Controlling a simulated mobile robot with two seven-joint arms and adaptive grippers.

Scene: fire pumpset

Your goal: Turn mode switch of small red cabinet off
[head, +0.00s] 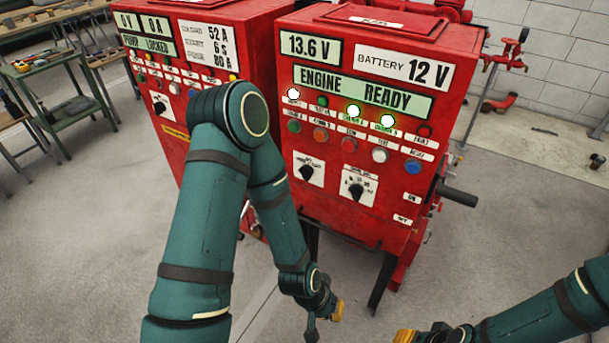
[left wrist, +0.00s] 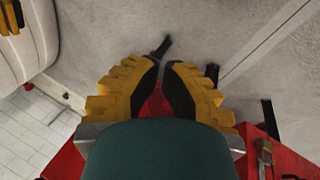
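Two red cabinets stand side by side; I cannot tell which one counts as small. The right cabinet (head: 450,95) has an ENGINE READY display and two black rotary switches on white plates, a left one (head: 307,172) and a right one (head: 357,189). The left cabinet (head: 250,40) reads PUMP LOCKED and has one rotary switch (head: 160,106). Switch labels are too small to read. My left gripper (head: 325,318) hangs low in front of the right cabinet, apart from the switches. Its yellow fingers (left wrist: 160,68) are apart and empty. My right gripper (head: 408,336) is partly visible at the bottom edge.
A dark handle (head: 458,195) sticks out from the right cabinet's right side. Lit lamps and coloured buttons sit above its switches. Red piping (head: 505,65) stands at the right. A green workbench (head: 60,75) is at the far left. The grey floor in front is clear.

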